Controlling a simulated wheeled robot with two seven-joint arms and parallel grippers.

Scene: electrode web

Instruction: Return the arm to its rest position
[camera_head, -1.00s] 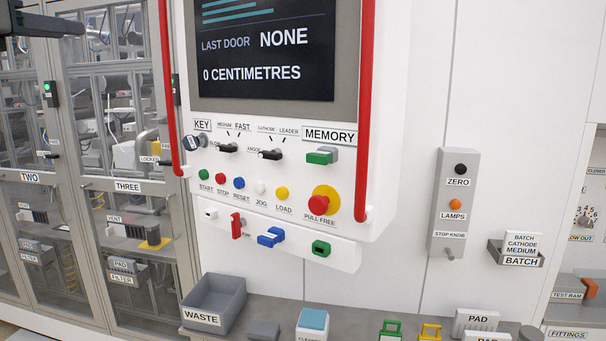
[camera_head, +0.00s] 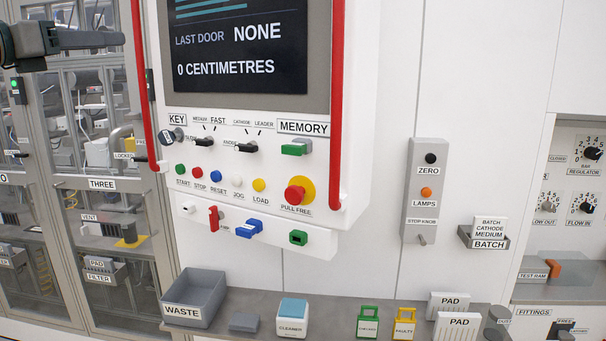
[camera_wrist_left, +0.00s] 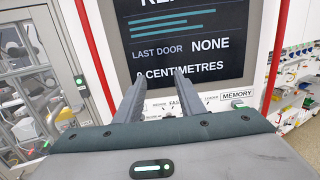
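My left gripper (camera_head: 98,40) shows at the top left of the head view, raised in front of the glazed doors and left of the control panel. In the left wrist view the two dark fingers of my left gripper (camera_wrist_left: 158,88) stand apart with nothing between them. They point toward the panel's screen (camera_wrist_left: 190,40), which also shows in the head view (camera_head: 250,55). The screen reads LAST DOOR NONE and 0 CENTIMETRES. My right gripper is in neither view.
A red rail (camera_head: 143,90) runs up the panel's left side and another red rail (camera_head: 336,110) up its right. Below, a grey shelf (camera_head: 345,305) holds the WASTE bin (camera_head: 200,312), a cleaner block (camera_head: 292,320) and PAD blocks (camera_head: 457,325). A small BATCH holder (camera_head: 488,243) is on the wall.

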